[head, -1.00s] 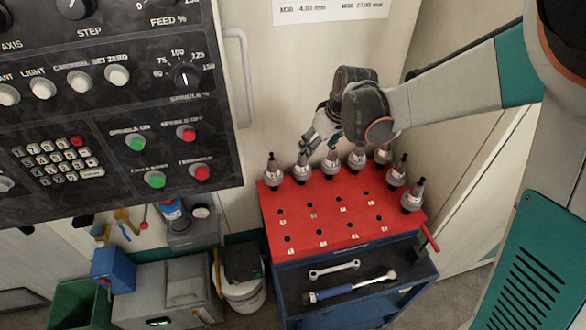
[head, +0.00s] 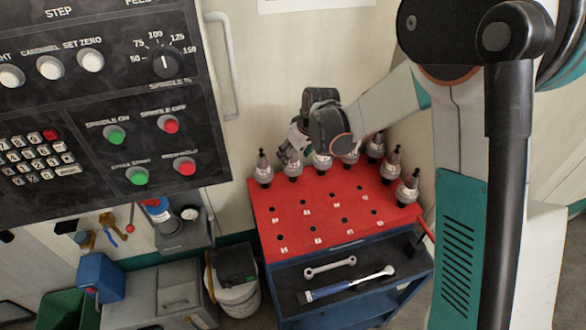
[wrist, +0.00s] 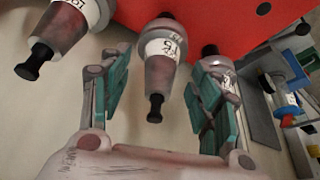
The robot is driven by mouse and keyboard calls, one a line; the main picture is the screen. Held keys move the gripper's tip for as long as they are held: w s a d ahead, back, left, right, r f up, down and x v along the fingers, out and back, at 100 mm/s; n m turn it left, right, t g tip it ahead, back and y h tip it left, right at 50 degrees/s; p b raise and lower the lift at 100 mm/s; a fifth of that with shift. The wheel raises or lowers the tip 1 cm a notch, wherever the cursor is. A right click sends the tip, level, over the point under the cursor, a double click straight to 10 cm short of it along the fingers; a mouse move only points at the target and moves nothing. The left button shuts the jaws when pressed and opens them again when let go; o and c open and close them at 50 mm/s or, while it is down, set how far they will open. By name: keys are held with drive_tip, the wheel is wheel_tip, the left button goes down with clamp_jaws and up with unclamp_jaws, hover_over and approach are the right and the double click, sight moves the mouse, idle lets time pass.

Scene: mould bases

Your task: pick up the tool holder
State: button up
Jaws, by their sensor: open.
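Several grey tool holders with black tips and white labels stand along the back and right edges of a red cart top (head: 330,205). In the head view, my gripper (head: 291,149) is at the back-row tool holder second from the left (head: 293,170). In the wrist view, that tool holder (wrist: 163,68) lies between my open teal-padded fingers (wrist: 158,98), with a gap on both sides. A neighbouring holder (wrist: 216,66) is partly hidden behind the right finger. Another holder (wrist: 68,28) is outside the left finger.
The leftmost holder (head: 263,170) stands close beside my gripper. The front of the cart top has empty numbered holes. A wrench (head: 330,267) and a blue-handled tool (head: 350,284) lie on the shelf below. A control panel (head: 100,100) overhangs at left; a white bucket (head: 238,295) stands below.

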drive_tip(key=shift+x, duration=1.2)
drive_tip(key=shift+c, duration=0.6)
clamp_jaws()
drive_tip(key=shift+r, duration=0.1)
drive_tip(key=shift+r, duration=0.1)
